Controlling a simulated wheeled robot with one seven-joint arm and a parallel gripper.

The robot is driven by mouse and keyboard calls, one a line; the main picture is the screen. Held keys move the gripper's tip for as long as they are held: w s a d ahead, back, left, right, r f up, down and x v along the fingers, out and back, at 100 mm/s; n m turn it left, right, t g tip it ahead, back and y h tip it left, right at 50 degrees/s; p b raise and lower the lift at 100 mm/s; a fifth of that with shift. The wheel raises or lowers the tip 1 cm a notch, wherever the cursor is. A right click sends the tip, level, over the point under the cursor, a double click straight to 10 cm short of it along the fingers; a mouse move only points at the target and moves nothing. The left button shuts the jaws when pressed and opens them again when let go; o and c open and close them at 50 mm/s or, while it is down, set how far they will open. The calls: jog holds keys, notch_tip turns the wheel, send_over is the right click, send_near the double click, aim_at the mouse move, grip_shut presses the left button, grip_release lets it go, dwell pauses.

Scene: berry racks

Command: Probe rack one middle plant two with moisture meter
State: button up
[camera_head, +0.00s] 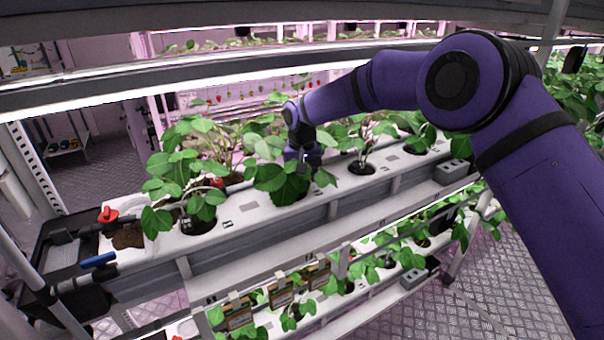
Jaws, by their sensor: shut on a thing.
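My gripper (303,157) is at the end of my purple arm, low among the leaves of the second plant from the left (268,178) in the front row of the middle white trough (335,198). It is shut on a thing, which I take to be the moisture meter. Leaves and the gripper hide the fingertips and the meter, so I cannot tell whether its probe is in the soil. The first plant (160,190) stands to the left, and a third plant (362,150) stands to the right in its dark round pot.
A lower trough (345,300) also holds plants. A red-handled valve (108,214) and a blue-handled one (98,261) are at the left end.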

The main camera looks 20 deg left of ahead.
jog(key=shift+f, duration=0.65)
jog(key=o, duration=1.2)
jog(key=shift+o, duration=1.4)
jog(key=shift+s, duration=0.1)
